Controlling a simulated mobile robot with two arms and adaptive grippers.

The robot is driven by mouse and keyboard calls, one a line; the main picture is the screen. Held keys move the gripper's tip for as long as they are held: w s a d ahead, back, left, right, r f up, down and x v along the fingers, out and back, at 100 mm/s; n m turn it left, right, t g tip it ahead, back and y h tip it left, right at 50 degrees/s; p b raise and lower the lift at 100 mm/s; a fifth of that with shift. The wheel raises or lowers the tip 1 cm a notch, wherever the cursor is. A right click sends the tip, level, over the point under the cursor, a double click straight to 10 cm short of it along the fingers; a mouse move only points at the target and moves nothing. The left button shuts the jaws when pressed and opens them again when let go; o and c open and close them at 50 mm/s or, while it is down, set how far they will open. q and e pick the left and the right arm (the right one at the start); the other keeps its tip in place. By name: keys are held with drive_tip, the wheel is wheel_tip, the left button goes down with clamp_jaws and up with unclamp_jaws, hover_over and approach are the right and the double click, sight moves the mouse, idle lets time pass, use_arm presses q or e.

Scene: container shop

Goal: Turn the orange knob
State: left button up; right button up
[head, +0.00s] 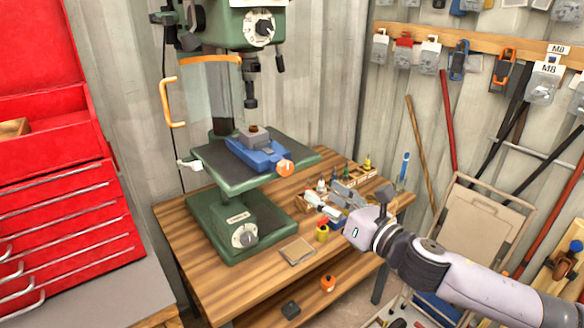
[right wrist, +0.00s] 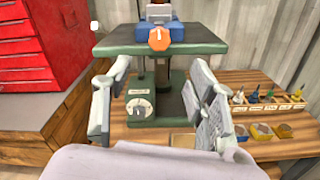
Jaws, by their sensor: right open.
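The orange knob (head: 285,168) is on the front end of a blue vise (head: 258,151), which sits on the green table of a drill press. In the right wrist view the orange knob (right wrist: 159,39) shows at the top, facing the camera, above and beyond the fingers. My right gripper (head: 322,202) is open and empty, in front of the drill press, to the right of and below the knob, apart from it. Its two fingers stand wide apart in the right wrist view (right wrist: 155,105). My left gripper is not in view.
The green drill press base (head: 238,222) stands on a wooden workbench (head: 185,215). Small bottles, a wooden rack (head: 355,172) and a yellow tub (head: 322,232) are near my right gripper. A red tool cabinet (head: 70,215) is at left. A beige folding chair (head: 475,225) is at right.

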sight(288, 170)
drive_tip(key=p+x, duration=0.2)
drive_tip(key=x, duration=1.1)
drive_tip(key=shift+w+a, duration=0.15)
drive_tip(key=c, duration=1.1)
drive_tip(key=shift+c, duration=0.2)
